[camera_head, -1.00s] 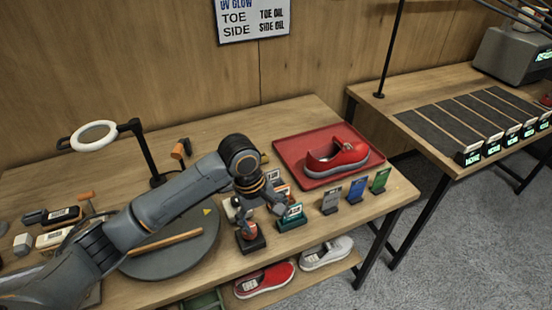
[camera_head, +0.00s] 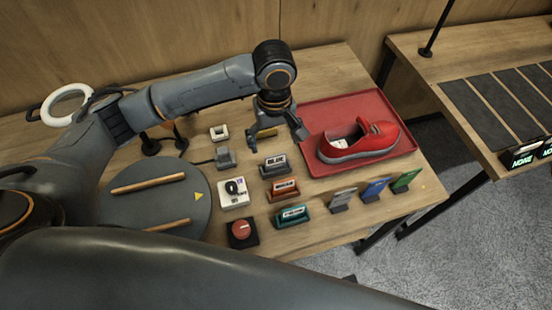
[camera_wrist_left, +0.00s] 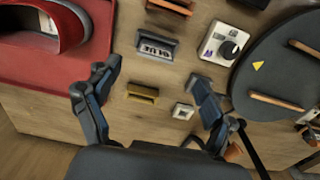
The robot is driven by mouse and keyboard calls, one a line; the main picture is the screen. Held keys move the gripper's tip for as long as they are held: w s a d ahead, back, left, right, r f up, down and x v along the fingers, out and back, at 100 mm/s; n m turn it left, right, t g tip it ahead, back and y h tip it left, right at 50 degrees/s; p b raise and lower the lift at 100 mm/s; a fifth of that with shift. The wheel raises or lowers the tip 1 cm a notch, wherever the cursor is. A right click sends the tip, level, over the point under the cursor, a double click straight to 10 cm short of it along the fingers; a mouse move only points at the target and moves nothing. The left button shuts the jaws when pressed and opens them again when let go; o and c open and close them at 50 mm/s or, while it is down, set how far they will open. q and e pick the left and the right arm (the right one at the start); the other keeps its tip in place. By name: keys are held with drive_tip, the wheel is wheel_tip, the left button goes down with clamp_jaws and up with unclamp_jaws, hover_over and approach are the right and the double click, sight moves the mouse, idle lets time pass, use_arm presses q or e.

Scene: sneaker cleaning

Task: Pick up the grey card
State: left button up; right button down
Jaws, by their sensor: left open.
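The grey card (camera_head: 342,198) stands upright in a small dark holder near the front right of the table. It is the leftmost of a row with a blue card (camera_head: 376,189) and a green card (camera_head: 405,181). My left gripper (camera_head: 278,141) is open and empty, behind and to the left of the grey card, beside the red tray. In the left wrist view the open fingers (camera_wrist_left: 153,78) have table and a small grey labelled block (camera_wrist_left: 157,46) between and beyond them. The grey card does not show there. My right gripper is not in view.
A red shoe (camera_head: 358,142) sits on a red tray (camera_head: 318,112) behind the cards. Several labelled blocks, a dial box (camera_head: 234,192) and a red button (camera_head: 242,231) stand left of the cards. A round dark turntable (camera_head: 185,205) with wooden bars lies further left.

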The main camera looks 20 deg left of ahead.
sight(275, 156)
use_arm(q)
drive_tip(key=f, duration=0.3)
drive_tip(key=shift+w+f, duration=0.35)
drive_tip(key=shift+f, duration=0.05)
wheel_tip(275, 156, down, 4)
drive_tip(key=shift+w+r+p, duration=0.1)
drive_tip(key=shift+r+p, duration=0.15)
drive_tip(key=shift+p, duration=0.55)
drive_tip(key=shift+f, duration=0.6)
drive_tip(key=c, duration=1)
drive_tip(key=shift+c, duration=0.2)
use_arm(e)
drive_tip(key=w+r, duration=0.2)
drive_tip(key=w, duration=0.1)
